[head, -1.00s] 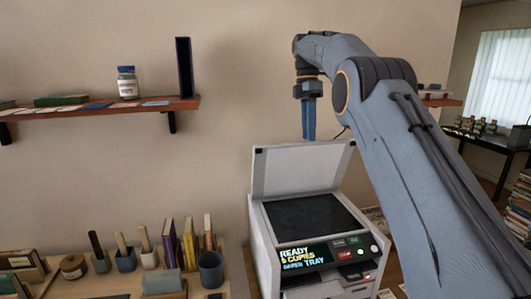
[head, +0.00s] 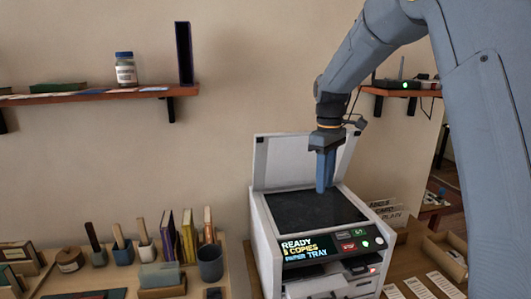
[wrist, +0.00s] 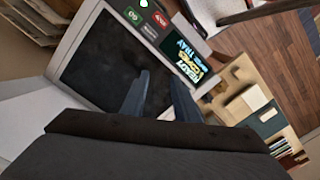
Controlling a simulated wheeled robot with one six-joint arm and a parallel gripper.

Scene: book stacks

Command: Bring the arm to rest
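My gripper (head: 325,188) hangs from my bent arm with its blue fingers pointing down, over the copier (head: 264,232) in the head view. The copier's lid is up and its dark glass (head: 300,211) is bare. In the wrist view the two fingers (wrist: 158,82) stand apart with nothing between them, in front of the dark glass (wrist: 95,62). I cannot tell from the head view how far the fingertips are above the glass. The copier display (head: 310,247) reads "READY", with a copies line and "PAPER TRAY" below.
A wall shelf (head: 60,97) at left holds a jar (head: 125,69) and a dark upright book (head: 184,54). Another shelf (head: 400,92) is behind my arm. A bench at lower left holds brushes, books and a dark cup (head: 210,263). Paper slips lie right of the copier.

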